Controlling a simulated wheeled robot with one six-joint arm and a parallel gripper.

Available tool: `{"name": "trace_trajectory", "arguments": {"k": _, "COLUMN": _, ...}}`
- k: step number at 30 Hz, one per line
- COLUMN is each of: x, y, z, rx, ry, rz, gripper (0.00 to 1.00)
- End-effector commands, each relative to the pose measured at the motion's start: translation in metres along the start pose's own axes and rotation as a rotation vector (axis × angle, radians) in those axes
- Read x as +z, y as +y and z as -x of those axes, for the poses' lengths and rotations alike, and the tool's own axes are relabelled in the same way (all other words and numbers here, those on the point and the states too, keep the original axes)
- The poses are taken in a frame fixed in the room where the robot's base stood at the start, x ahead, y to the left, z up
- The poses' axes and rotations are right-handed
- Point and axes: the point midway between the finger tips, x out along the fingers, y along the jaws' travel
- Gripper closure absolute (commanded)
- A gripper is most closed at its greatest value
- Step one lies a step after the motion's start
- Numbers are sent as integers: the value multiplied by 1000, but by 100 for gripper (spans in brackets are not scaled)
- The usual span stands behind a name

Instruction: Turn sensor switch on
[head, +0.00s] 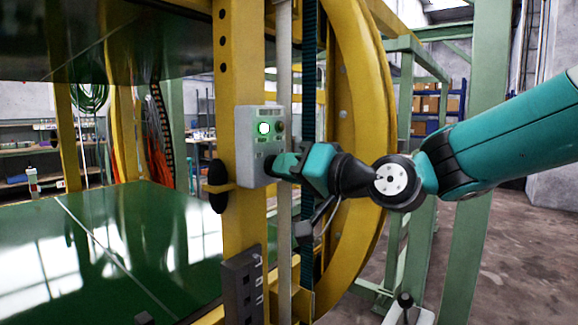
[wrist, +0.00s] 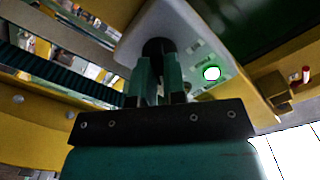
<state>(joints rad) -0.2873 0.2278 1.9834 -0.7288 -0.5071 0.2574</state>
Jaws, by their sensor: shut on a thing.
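A grey control box (head: 246,150) is mounted on the yellow upright in the head view. Its face carries a lit white-green round lamp (head: 264,128) and a small dark button beside it. The box (wrist: 185,30) and the lit lamp (wrist: 211,73) also show in the wrist view. My gripper (head: 277,166) is at the lower part of the box. In the wrist view my gripper (wrist: 159,62) is shut on a dark round switch knob (wrist: 157,47) that stands out from the box. The fingers hide most of the knob, so its turn angle cannot be read.
A large yellow ring (head: 365,120) stands right behind my gripper. A grey pole (head: 284,80) and a dark toothed belt (head: 309,70) run upright close beside the box. A green platform (head: 120,250) lies at the left. Open floor (head: 470,260) is at the right.

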Motion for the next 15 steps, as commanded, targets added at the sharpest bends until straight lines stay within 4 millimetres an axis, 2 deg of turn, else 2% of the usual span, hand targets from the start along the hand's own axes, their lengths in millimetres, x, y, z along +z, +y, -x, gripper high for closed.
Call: {"name": "trace_trajectory", "arguments": {"k": 15, "x": -1, "y": 1, "z": 0, "rx": 1, "ry": 3, "rz": -48, "gripper": 100}}
